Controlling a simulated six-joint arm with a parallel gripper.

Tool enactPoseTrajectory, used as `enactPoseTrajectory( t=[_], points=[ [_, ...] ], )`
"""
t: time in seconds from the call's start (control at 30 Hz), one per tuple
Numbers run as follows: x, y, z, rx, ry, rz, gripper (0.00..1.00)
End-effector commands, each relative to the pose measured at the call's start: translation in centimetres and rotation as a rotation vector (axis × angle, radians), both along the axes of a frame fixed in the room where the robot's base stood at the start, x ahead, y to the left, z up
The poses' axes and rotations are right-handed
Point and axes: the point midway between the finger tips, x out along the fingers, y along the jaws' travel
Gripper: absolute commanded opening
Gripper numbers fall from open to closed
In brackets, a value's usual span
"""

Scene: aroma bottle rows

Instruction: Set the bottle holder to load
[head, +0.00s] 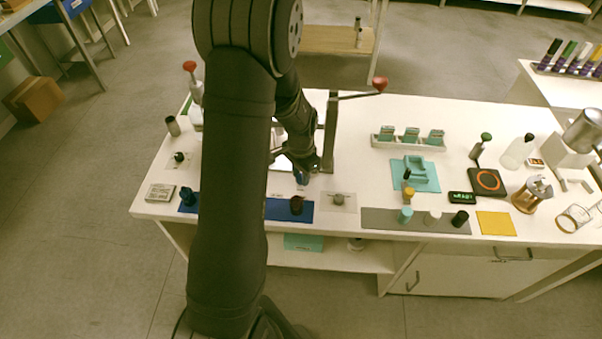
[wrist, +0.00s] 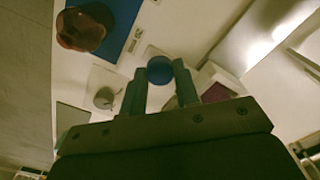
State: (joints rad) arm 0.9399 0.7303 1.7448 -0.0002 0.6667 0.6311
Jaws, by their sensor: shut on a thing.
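My gripper (head: 302,178) is low over the white table, in front of the press-like stand. In the wrist view its two fingers (wrist: 160,88) are closed on the sides of a round blue knob (wrist: 160,69). The knob also shows as a small blue patch below my gripper in the head view (head: 301,179). The bottle holder cannot be made out clearly; whether the knob belongs to it I cannot tell. The stand has an upright post (head: 330,130) and a lever with a red end (head: 380,85). My arm hides much of the area to its left.
A blue mat (head: 268,210) bears a dark round object (head: 297,204). A grey knob on a pale plate (head: 339,199) is right of it. A grey strip (head: 385,222) with several small caps, a teal tray (head: 420,172) and a white rack (head: 379,142) stand further right.

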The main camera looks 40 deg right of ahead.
Motion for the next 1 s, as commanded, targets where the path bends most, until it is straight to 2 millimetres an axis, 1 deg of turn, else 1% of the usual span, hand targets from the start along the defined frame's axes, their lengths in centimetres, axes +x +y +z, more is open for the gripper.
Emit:
enactPoseTrajectory(
  t=[0.17, 0.37, 0.57, 1.0],
  points=[
    [0.2, 0.2, 0.0, 0.000, 0.000, 0.001, 0.00],
    [1.4, 1.3, 0.0, 0.000, 0.000, 0.003, 0.00],
    [3.6, 3.5, 0.0, -0.001, -0.001, 0.005, 0.00],
    [9.3, 9.3, 0.0, 0.000, -0.001, 0.005, 0.00]
  ],
)
